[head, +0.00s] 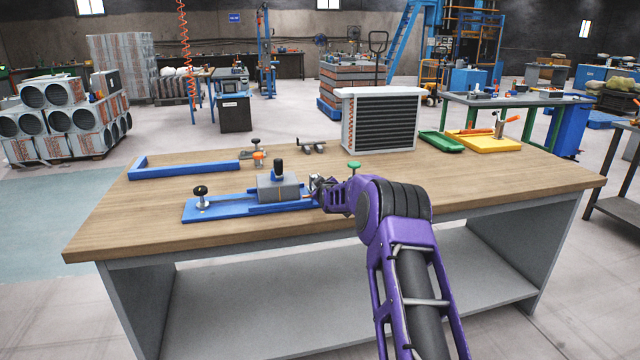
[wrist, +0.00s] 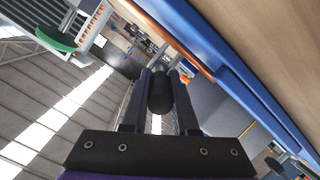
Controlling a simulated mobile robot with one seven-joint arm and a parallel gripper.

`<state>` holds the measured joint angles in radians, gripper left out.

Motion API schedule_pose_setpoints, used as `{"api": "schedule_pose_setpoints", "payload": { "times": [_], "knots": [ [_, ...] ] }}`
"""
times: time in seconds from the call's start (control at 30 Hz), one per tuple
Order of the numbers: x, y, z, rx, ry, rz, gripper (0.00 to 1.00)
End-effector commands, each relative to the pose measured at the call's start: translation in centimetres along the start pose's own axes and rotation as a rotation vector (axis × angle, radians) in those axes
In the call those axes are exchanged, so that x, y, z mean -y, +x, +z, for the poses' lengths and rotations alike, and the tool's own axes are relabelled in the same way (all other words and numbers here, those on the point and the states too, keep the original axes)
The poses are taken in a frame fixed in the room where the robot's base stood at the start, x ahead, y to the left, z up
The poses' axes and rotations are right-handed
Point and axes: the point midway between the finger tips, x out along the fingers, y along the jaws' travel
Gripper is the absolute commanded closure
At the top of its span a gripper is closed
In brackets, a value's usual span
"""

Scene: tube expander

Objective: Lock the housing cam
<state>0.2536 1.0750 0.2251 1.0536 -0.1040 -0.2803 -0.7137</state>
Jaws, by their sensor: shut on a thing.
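A blue fixture (head: 225,208) lies along the front of the wooden bench. A grey block (head: 277,188) sits on it, with an upright black handle (head: 278,166) on top. A black knob on a metal clamp (head: 201,192) stands at the fixture's left end. My gripper (head: 318,188) is at the fixture's right end, beside the grey block. In the wrist view, its two fingers are shut on a black cylindrical handle (wrist: 160,92). The blue fixture (wrist: 235,75) runs to the right of the fingers there. The head view does not show clearly which part the held handle belongs to.
A finned coil unit (head: 380,120) stands at the back of the bench. A green tray (head: 440,141) and a yellow tray (head: 482,141) are to its right. A blue angled bar (head: 185,169) lies at the back left. The right part of the bench top is clear.

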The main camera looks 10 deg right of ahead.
Motion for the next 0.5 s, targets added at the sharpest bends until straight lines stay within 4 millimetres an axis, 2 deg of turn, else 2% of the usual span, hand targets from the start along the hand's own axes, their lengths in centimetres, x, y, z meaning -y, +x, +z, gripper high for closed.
{"api": "schedule_pose_setpoints", "payload": {
  "times": [0.5],
  "knots": [
    [0.18,0.09,0.20,-0.043,0.003,0.028,1.00]
  ]
}}
